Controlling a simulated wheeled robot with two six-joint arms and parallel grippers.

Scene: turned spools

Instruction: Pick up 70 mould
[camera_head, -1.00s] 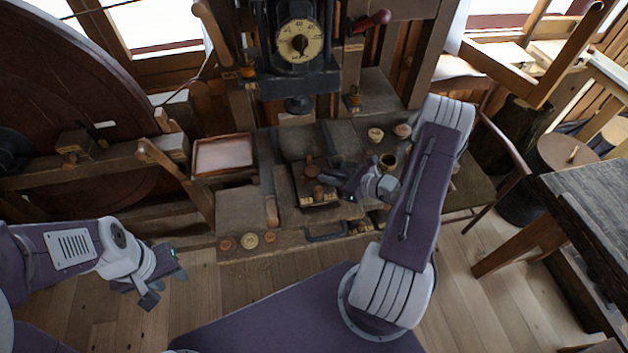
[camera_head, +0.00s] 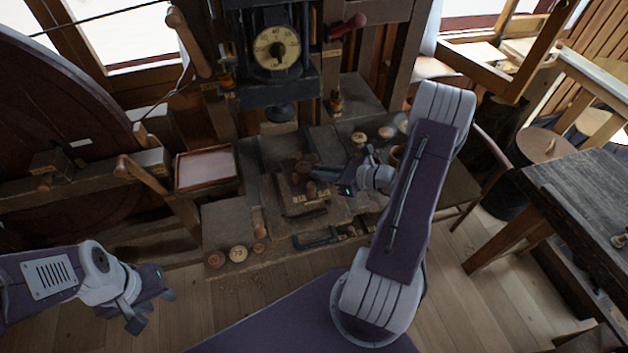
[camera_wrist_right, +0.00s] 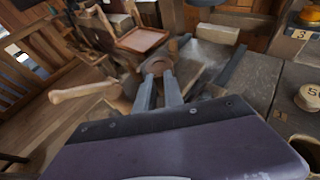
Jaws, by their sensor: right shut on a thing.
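My right gripper (camera_head: 318,173) is shut on a dark brown turned wooden piece, the mould (camera_head: 303,166), above the middle of the bench. In the right wrist view its two fingers (camera_wrist_right: 159,94) close on the brown piece (camera_wrist_right: 157,66); a number on it cannot be read. Beneath it in the head view is a wooden block (camera_head: 285,190) with small pale labels. A pale round disc (camera_head: 238,253) at the bench's front edge bears a mark like 70. My left gripper (camera_head: 150,309) hangs empty over the floor at lower left, its fingers apart.
A press with a dial (camera_head: 277,50) stands behind the bench. A shallow reddish tray (camera_head: 206,168) is at left. Several small pale spools, one marked 50 (camera_wrist_right: 311,96), stand to the right. A dark handle (camera_head: 315,238) lies along the front edge.

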